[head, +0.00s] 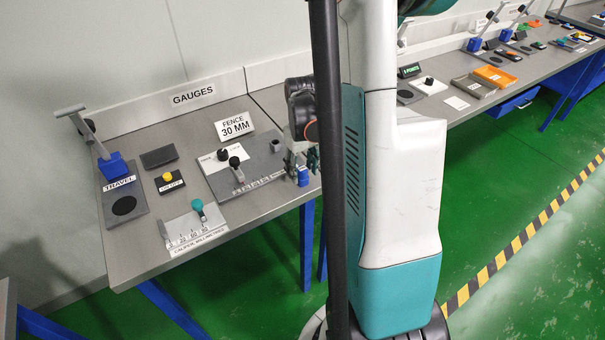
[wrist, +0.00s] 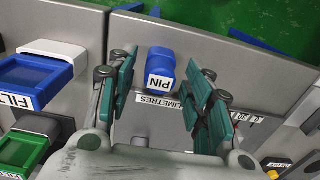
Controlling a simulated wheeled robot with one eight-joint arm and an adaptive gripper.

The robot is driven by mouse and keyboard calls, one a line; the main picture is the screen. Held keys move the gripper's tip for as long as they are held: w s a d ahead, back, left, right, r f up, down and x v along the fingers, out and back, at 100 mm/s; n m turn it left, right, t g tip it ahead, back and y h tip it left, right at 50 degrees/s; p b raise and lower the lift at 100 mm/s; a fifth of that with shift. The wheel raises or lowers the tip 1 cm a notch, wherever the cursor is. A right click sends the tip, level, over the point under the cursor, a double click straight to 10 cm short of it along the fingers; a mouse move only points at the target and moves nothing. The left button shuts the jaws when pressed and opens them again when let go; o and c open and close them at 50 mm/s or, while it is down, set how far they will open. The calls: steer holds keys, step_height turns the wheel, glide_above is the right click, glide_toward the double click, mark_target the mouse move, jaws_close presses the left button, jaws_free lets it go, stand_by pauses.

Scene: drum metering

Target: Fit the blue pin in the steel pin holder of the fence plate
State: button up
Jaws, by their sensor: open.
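The blue pin (wrist: 160,64), labelled PIN, stands on the bench between my gripper's spread fingers in the wrist view. In the head view the blue pin (head: 303,177) is at the bench front, just right of the fence plate. My gripper (wrist: 160,72) is open, with a teal finger on either side of the pin and visible gaps.
A "FENCE 30 MM" sign (head: 235,127) stands behind the plate. The caliper plate (head: 193,228), a yellow-button box (head: 170,182) and the travel gauge (head: 124,202) are to the left. In the wrist view a blue tray (wrist: 35,75) and a green box (wrist: 22,150) are at left.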

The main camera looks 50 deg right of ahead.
mark_target(302, 168)
stand_by(0.3)
jaws_close()
steer(key=shift+r, duration=0.15)
steer(key=shift+r+p, duration=2)
steer(key=shift+r, duration=0.85)
step_height(302, 168, up, 4)
steer(key=p, duration=0.2)
steer(key=shift+p, duration=0.35)
